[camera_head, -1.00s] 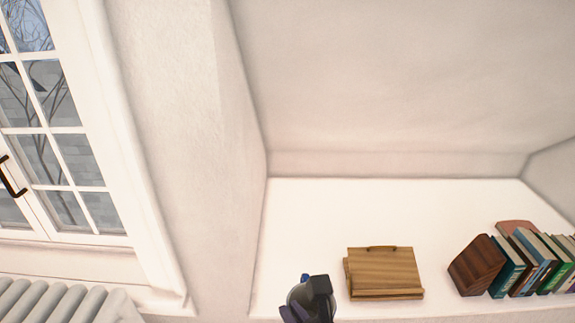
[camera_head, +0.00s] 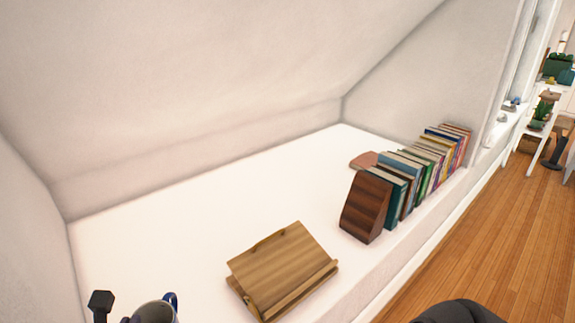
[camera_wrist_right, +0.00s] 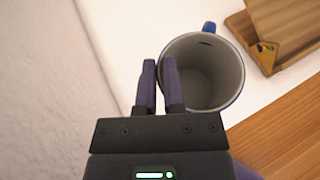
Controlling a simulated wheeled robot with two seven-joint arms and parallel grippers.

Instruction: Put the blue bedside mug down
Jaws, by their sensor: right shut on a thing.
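The blue mug (camera_head: 155,313) is at the bottom left of the head view, partly cut off by the frame edge, with its blue handle showing. In the right wrist view the mug (camera_wrist_right: 213,85) is seen from above, with a pale, empty inside and its handle toward the top. My right gripper (camera_wrist_right: 160,70) is shut on the left side of its rim. Only a dark part of this gripper (camera_head: 101,302) shows in the head view. The mug is over or on the white ledge (camera_head: 210,235); I cannot tell whether it touches. My left gripper is not in view.
A wooden stand (camera_head: 280,265) is on the ledge right of the mug. A dark wood bookend (camera_head: 366,207) and a row of books (camera_head: 425,165) stand farther right. A sloped ceiling (camera_head: 200,90) hangs over the ledge. Bare ledge lies behind the stand.

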